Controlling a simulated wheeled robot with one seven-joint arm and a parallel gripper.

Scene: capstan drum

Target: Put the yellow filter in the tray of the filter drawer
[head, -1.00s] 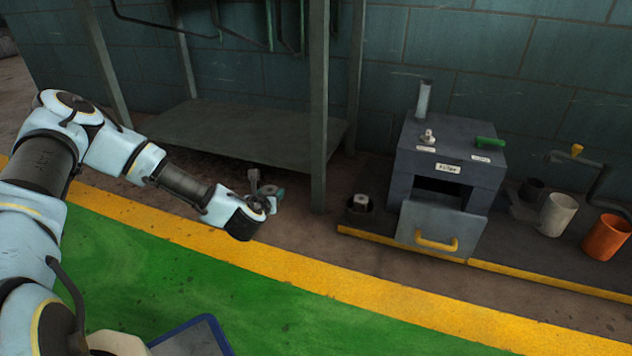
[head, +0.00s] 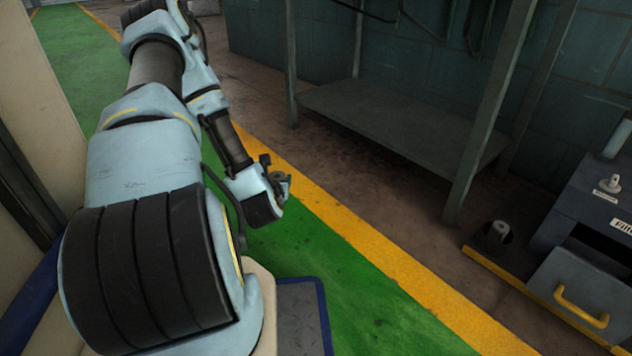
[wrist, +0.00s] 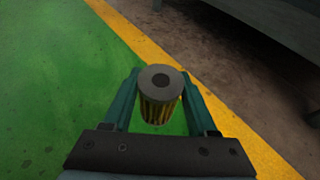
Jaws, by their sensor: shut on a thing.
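The yellow filter (wrist: 161,92) is a short pleated cylinder with a grey end cap and a dark centre hole. In the wrist view it stands between the two green fingers of my gripper (wrist: 158,98), which is shut on it. In the head view my gripper (head: 281,184) is small, over the floor near the yellow line, and the filter is hard to make out there. The filter drawer (head: 584,294) is at the right edge, a grey front with a yellow handle, pulled open. The inside of its tray is hidden from this angle.
A dark cup-like holder (head: 495,238) sits left of the drawer. The green floor (head: 370,310) is clear.

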